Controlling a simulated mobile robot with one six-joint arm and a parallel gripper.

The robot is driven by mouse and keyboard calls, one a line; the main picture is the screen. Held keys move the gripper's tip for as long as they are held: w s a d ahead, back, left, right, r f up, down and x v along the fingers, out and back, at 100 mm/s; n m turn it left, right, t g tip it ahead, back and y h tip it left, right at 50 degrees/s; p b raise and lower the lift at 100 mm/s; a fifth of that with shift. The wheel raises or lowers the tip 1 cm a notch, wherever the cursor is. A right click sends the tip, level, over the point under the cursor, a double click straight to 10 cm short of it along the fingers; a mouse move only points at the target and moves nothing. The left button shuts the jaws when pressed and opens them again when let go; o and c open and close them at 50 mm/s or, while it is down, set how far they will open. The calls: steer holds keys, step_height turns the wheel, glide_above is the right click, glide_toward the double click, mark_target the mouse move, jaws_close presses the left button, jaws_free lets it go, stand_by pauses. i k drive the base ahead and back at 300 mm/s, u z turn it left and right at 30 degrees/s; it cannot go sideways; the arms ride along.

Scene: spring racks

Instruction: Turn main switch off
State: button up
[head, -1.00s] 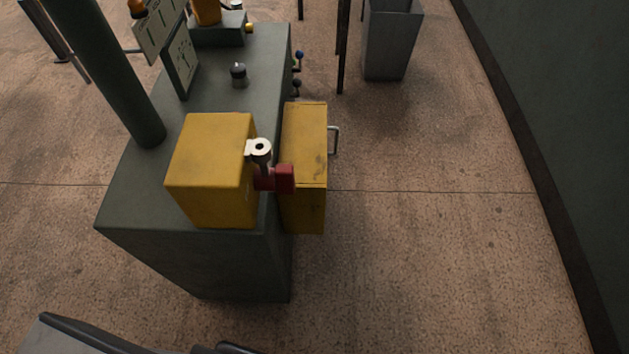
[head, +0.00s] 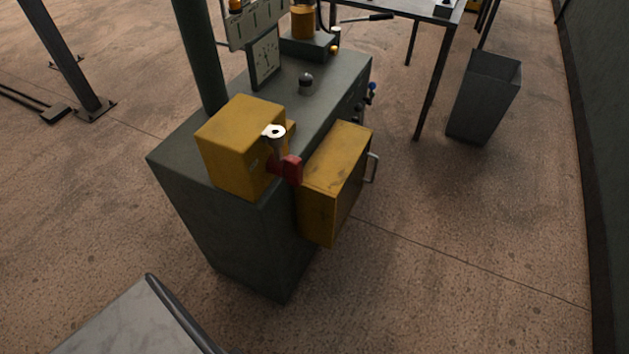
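The main switch looks to be the red handle (head: 291,169) on the right side of a yellow box (head: 238,140). The box sits on the near end of a dark green machine cabinet (head: 215,215). A light metal piece with a round, dark-centred top (head: 274,132) stands just above the red handle. I cannot read any on or off marking. My gripper does not show in the head view.
A second yellow box (head: 338,175) with a metal side handle hangs on the cabinet's right side. A green post (head: 200,55) and a gauge panel (head: 264,58) rise from the cabinet. A grey bin (head: 484,98) stands at upper right. Floor is clear at right.

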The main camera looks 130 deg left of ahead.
mark_target(290, 166)
steer(key=u, duration=0.1)
steer(key=i, duration=0.3)
steer(key=z, duration=0.4)
steer(key=k, duration=0.15)
steer(key=u, duration=3)
steer(key=k, duration=0.25)
steer(key=u, duration=1.85)
